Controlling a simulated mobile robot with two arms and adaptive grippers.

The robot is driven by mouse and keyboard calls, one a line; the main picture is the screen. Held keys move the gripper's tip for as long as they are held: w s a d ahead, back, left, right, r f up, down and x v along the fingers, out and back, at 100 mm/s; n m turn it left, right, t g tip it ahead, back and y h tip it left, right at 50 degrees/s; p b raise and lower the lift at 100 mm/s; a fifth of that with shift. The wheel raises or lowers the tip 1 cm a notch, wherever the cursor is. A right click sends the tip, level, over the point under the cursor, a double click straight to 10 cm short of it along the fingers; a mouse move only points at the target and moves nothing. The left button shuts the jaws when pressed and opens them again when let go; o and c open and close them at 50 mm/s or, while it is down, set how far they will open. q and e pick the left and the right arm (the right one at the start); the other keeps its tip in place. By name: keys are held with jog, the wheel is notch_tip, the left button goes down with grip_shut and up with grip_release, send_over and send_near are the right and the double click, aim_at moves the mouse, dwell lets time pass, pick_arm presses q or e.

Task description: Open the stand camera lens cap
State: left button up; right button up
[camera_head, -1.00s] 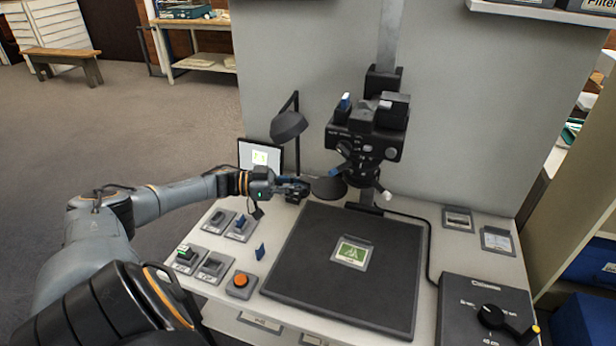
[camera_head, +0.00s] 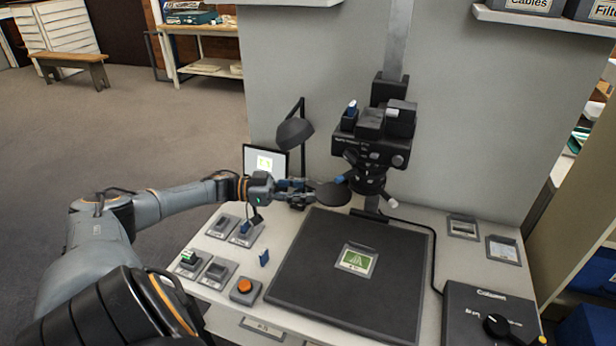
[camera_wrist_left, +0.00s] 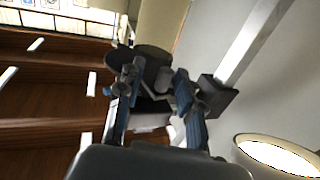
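The stand camera (camera_head: 372,150) is black and mounted on a vertical column, its lens pointing down over the dark baseboard (camera_head: 345,275). A dark round disc (camera_head: 333,195), which looks like the lens cap, sticks out to the left of the lens underside. My left gripper (camera_head: 312,190) is just left of the disc, at about its height. In the left wrist view, its two blue-and-grey fingers (camera_wrist_left: 157,85) are apart, with the dark disc (camera_wrist_left: 152,58) just beyond or between the tips. I cannot tell whether they touch it. My right gripper is out of view.
A desk lamp (camera_head: 295,132) and small screen (camera_head: 264,160) stand behind my left gripper. Switches and an orange button (camera_head: 245,287) are at front left. A green picture card (camera_head: 356,260) lies on the baseboard. A control box (camera_head: 490,310) is at front right.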

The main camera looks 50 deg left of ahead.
pick_arm(q)
jog(key=v, duration=1.1)
jog(key=shift+a, duration=0.15)
